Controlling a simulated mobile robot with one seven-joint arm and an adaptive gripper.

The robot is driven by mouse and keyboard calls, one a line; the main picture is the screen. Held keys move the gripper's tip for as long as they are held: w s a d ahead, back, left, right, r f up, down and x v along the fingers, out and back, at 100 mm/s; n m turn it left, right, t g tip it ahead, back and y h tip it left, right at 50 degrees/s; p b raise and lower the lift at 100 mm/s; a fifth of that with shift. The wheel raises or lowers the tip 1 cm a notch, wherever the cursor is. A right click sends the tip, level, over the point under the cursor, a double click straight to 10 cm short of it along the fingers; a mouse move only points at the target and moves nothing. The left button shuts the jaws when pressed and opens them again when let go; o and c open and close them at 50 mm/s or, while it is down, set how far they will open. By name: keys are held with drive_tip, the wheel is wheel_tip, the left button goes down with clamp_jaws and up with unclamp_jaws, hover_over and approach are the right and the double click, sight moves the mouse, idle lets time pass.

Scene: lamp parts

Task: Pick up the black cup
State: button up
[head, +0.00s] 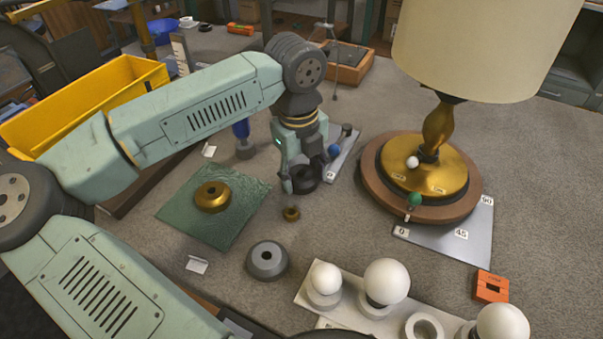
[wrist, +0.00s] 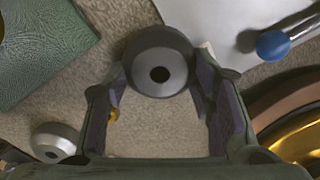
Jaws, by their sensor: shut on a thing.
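The black cup (head: 304,180) is a dark, round, dome-like piece with a hole in its middle. In the head view it sits low between the fingers of my gripper (head: 307,184), partly hidden by them. In the wrist view the black cup (wrist: 158,52) lies between the two fingertips of my gripper (wrist: 162,78), its hole facing the camera. The fingers are shut on its sides. Whether it touches the table or hangs just above it, I cannot tell.
A brass cup (head: 212,196) lies on a green mat (head: 232,222). A grey cup (head: 267,260) and a small brass ring (head: 291,213) stand in front. The lamp (head: 437,130) stands at right on its round wooden base. White globes (head: 386,281) stand on a front rack.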

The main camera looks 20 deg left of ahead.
drive_tip(key=c, duration=0.3)
drive_tip(key=shift+r, duration=0.1)
